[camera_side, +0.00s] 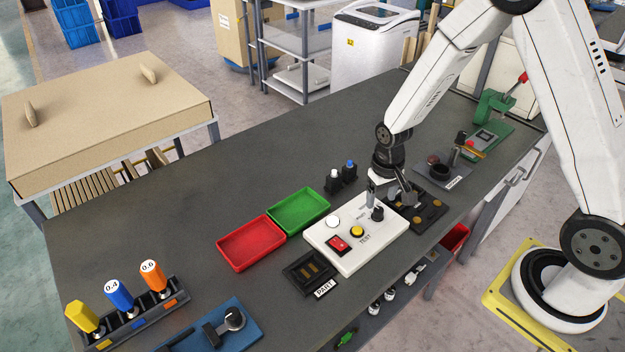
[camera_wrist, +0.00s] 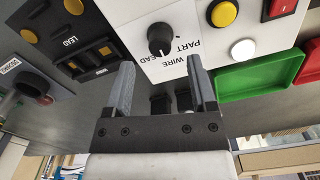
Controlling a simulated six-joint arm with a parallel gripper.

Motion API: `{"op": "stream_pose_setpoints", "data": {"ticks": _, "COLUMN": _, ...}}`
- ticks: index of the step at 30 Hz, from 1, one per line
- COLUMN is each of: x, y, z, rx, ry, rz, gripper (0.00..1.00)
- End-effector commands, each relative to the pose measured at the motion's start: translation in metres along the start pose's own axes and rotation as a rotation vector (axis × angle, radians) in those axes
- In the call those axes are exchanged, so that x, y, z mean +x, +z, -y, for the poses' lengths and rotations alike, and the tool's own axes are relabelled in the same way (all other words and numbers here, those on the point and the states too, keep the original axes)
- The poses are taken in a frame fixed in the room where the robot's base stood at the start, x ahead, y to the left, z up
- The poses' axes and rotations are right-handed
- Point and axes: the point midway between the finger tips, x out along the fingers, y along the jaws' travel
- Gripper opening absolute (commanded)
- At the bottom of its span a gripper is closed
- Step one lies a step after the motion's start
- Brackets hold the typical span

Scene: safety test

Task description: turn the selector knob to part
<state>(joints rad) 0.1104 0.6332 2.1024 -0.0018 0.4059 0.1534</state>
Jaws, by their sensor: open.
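The selector knob (camera_side: 377,213) is small and black, on the right part of a white test panel (camera_side: 345,258). In the wrist view the knob (camera_wrist: 161,38) stands beyond my fingertips, with printed labels including PART and WIRE beside it. Which label it points at is too small to tell. My gripper (camera_side: 388,194) is over the panel's far right end, close to the knob. In the wrist view my gripper (camera_wrist: 160,66) has its two fingers spread, with nothing between them. They do not grip the knob.
The panel carries a red switch (camera_side: 338,244), a yellow button (camera_side: 357,231) and a white button (camera_side: 333,222). Red (camera_side: 251,265) and green (camera_side: 299,232) trays lie left of it. A black PART fixture (camera_side: 311,270) and a black LEAD fixture (camera_wrist: 92,58) flank the panel.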

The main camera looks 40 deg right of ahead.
Motion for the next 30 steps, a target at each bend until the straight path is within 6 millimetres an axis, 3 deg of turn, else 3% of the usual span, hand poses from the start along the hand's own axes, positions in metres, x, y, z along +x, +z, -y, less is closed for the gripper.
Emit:
{"op": "stream_pose_setpoints", "data": {"ticks": 12, "x": 0.038, "y": 0.0, "z": 0.0, "rx": 0.0, "ry": 0.001, "rz": 0.001, "gripper": 0.72}}
{"op": "stream_pose_setpoints", "data": {"ticks": 26, "x": 0.044, "y": 0.0, "z": 0.0, "rx": 0.0, "ry": 0.001, "rz": -0.001, "gripper": 0.72}}
{"op": "stream_pose_setpoints", "data": {"ticks": 30, "x": 0.044, "y": 0.0, "z": 0.0, "rx": 0.0, "ry": 0.001, "rz": -0.001, "gripper": 0.28}}
